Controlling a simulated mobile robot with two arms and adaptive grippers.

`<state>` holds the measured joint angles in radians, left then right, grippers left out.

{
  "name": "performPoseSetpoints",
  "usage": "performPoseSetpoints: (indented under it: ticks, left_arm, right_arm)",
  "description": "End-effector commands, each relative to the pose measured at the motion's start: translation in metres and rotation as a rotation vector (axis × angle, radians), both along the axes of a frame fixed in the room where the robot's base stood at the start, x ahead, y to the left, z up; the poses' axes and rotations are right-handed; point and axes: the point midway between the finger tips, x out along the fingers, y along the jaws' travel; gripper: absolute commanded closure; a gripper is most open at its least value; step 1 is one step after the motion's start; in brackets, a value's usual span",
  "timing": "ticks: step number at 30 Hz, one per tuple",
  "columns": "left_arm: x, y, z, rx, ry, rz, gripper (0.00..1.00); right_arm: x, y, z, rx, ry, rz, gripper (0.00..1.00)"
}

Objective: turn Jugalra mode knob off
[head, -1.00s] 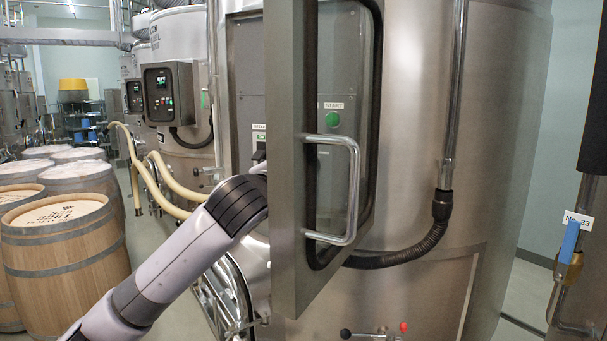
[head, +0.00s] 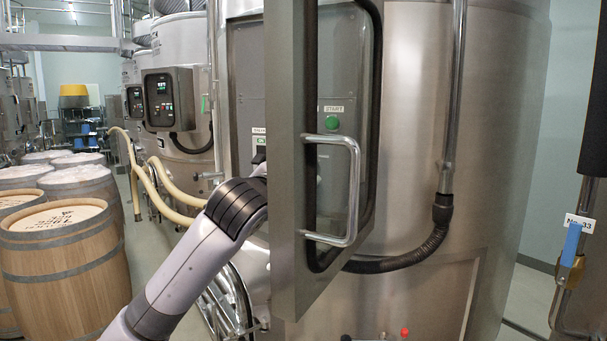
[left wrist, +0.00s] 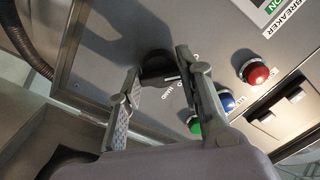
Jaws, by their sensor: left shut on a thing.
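The mode knob (left wrist: 157,68) is a black rotary knob on a grey panel in the left wrist view, with a light pointer line and partly hidden lettering, including "HAND", beside it. My left gripper (left wrist: 160,66) is shut on the knob, one finger on each side of it. In the head view my left arm reaches in from the lower left, and its hand and the knob are hidden behind the open cabinet door (head: 288,200). My right gripper is not in view.
Red (left wrist: 255,72), blue (left wrist: 227,101) and green (left wrist: 195,125) buttons sit close to the right finger. A black breaker switch (left wrist: 290,103) is beyond them. The door's metal handle (head: 352,190) juts out right of my arm. Wooden barrels (head: 65,260) stand at left.

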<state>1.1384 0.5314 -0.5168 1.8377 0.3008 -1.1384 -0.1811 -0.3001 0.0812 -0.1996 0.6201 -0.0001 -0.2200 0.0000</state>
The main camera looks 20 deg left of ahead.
Motion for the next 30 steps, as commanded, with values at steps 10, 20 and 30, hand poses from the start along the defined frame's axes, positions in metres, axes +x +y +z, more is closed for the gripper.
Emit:
performPoseSetpoints:
  ticks: [10,20,30]
  left_arm:
    - [0.0,0.0,-0.002,0.0,0.004,-0.001,0.52]
    - [0.0,0.0,-0.001,0.001,0.001,0.0,0.46]
    - [-0.033,0.003,0.0,0.004,-0.003,-0.001,0.46]
  right_arm:
    - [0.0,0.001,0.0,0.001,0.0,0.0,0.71]
    - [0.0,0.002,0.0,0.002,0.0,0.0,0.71]
    - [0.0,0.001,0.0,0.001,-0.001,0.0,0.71]
